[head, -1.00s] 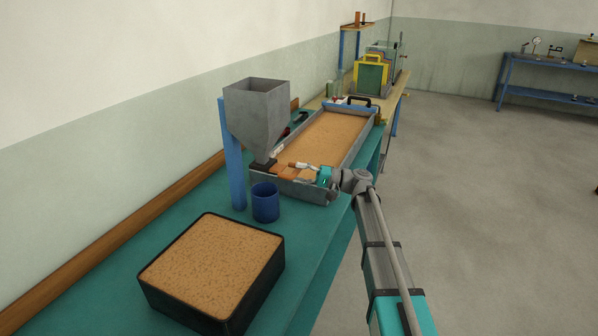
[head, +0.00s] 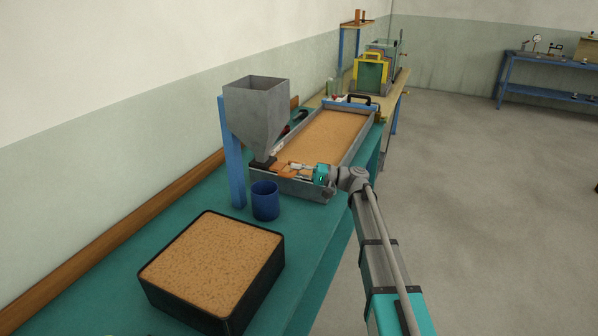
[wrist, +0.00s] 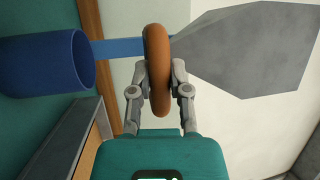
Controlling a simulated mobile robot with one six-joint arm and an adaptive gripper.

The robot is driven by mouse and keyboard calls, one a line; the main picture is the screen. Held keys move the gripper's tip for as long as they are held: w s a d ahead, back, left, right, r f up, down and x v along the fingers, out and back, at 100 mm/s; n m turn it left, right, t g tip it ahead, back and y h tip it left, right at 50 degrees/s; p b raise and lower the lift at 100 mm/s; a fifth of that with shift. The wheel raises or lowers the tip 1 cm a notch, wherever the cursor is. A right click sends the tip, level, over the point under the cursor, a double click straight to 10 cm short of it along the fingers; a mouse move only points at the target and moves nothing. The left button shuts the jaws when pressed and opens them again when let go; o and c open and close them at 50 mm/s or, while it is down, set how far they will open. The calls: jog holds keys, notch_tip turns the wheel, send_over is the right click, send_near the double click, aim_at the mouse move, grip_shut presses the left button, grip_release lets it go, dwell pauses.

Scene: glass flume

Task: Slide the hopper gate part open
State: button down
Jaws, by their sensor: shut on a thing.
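The grey hopper (head: 256,108) stands on a blue post at the back left of the bench, and its funnel narrows down to a dark outlet (head: 263,164). In the wrist view the hopper (wrist: 250,48) lies at the right, turned sideways. A brown-orange rounded handle (wrist: 157,60), which looks like the gate's pull, sits between my fingertips. My gripper (wrist: 159,78) is shut on it, one finger on each side. In the head view my gripper (head: 300,170) reaches in from the right, just beside the outlet. The gate plate itself is hard to make out, so its opening cannot be told.
A blue cup (head: 265,201) stands below and in front of the outlet. A long sand-filled flume tray (head: 350,150) lies behind my gripper. A black box of granular material (head: 262,296) stands in front. Bare green bench (head: 140,238) lies at the left.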

jog(key=shift+s+d, duration=0.35)
jog(key=shift+d, duration=0.5)
jog(key=c, duration=0.6)
grip_release()
jog(key=shift+o, duration=0.2)
jog(key=shift+s, duration=0.1)
